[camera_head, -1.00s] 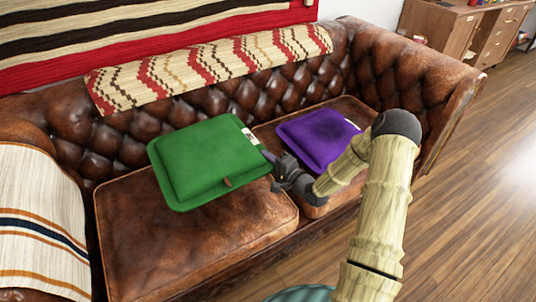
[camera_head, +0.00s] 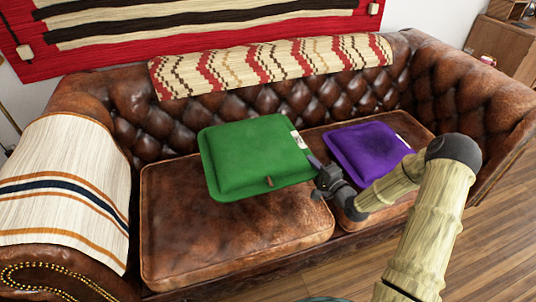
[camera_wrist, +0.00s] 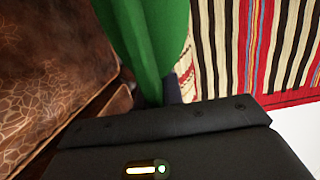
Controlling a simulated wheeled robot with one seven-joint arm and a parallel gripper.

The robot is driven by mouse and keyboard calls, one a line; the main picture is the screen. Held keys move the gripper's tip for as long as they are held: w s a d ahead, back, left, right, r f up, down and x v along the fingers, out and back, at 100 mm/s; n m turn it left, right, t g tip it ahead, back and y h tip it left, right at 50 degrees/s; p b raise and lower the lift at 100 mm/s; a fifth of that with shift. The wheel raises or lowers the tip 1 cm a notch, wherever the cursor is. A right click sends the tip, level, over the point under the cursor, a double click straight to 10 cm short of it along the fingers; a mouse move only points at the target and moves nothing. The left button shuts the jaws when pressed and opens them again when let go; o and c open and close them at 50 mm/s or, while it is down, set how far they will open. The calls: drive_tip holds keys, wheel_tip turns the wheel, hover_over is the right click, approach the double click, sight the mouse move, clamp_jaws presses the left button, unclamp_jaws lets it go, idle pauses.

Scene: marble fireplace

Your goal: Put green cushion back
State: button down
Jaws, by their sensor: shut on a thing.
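The green cushion (camera_head: 255,158) is held above the brown leather sofa's left seat, its broad face tilted toward the head camera. My gripper (camera_head: 318,170) is shut on the cushion's right edge, near a small white label. In the wrist view the green cushion (camera_wrist: 150,45) rises from the jaws, seen edge-on, and one dark fingertip (camera_wrist: 173,88) shows beside it. The brown leather sofa (camera_head: 225,225) has a tufted back and two seat pads. I cannot tell whether the cushion's far edge touches the sofa back.
A purple cushion (camera_head: 368,152) lies on the right seat, just right of my gripper. A zigzag runner (camera_head: 270,66) covers the top of the backrest. A striped blanket (camera_head: 65,190) drapes over the left armrest. The left seat pad is bare below the green cushion.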

drive_tip(key=s+d+f+m+t+h, duration=0.1)
drive_tip(key=s+d+f+m+h, duration=0.1)
drive_tip(key=f, duration=0.4)
drive_tip(key=s+d+f+m+t+h, duration=0.1)
drive_tip(key=s+d+f+m+h, duration=0.1)
drive_tip(key=d+f+m+h, duration=0.2)
wheel_tip(320, 180, down, 3)
drive_tip(key=d+h, duration=0.1)
drive_tip(key=h, duration=0.2)
drive_tip(key=shift+s, duration=0.1)
